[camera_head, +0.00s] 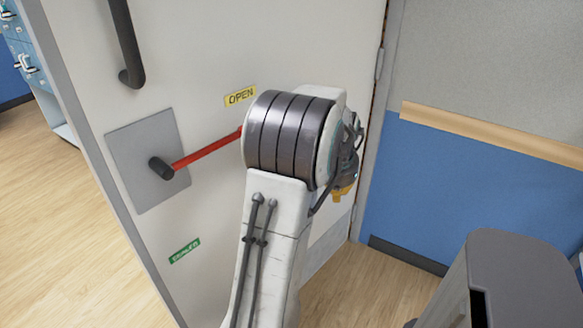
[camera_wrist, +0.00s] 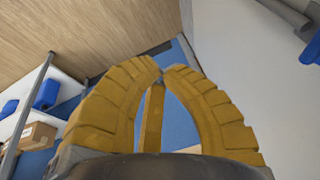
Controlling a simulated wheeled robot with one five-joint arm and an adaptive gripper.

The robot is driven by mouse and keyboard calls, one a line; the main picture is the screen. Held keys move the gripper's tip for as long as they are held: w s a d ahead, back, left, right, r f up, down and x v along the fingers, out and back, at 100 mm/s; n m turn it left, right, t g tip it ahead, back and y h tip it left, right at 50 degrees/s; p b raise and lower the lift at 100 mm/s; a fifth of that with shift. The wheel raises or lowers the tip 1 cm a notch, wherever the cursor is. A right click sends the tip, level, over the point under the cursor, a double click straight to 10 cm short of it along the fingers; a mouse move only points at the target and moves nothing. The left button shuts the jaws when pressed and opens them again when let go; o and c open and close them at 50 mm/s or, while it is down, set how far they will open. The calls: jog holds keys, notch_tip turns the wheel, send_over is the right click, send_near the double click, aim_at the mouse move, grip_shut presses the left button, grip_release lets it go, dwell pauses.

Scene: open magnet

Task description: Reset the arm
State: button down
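My gripper (camera_wrist: 163,73) shows in the wrist view with its yellow fingers curved inward. Its tips almost meet, and nothing is held between them. In the head view my arm stands in front of a white door-like panel. Only a small yellow part of my gripper (camera_head: 344,190) shows there, at the right of my arm's upper joint; the rest is hidden behind the arm. A red lever (camera_head: 207,150) runs from a dark knob (camera_head: 161,168) on a grey plate (camera_head: 150,135) up to the right. Its far end is hidden behind my arm.
The white panel (camera_head: 75,50) has a dark handle (camera_head: 126,45), a yellow OPEN label (camera_head: 240,96) and a green label (camera_head: 185,251). A blue wall (camera_head: 430,190) with a wooden rail (camera_head: 490,135) stands at right. Wooden floor (camera_head: 60,230) lies open at left.

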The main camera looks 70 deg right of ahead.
dwell(0.4)
jog(key=w+a+f+n+y, duration=0.1)
jog(key=a+f+n+y, duration=0.3)
jog(key=a, duration=0.9)
jog(key=w+a+r+n+t+p, duration=0.1)
jog(key=w+a+r+n, duration=0.4)
jog(key=a, duration=0.6)
jog(key=w+a+r+n+t+p, duration=0.1)
jog(key=w+a+r+n+p, duration=0.3)
jog(key=a, duration=0.7)
jog(key=w+a+r+n+t+p, duration=0.1)
jog(key=w+a+r+n+p, duration=0.2)
jog(key=w+a+r+n, duration=0.5)
jog(key=shift+a+n, duration=0.5)
jog(key=shift+a, duration=0.95)
jog(key=shift+w, duration=0.1)
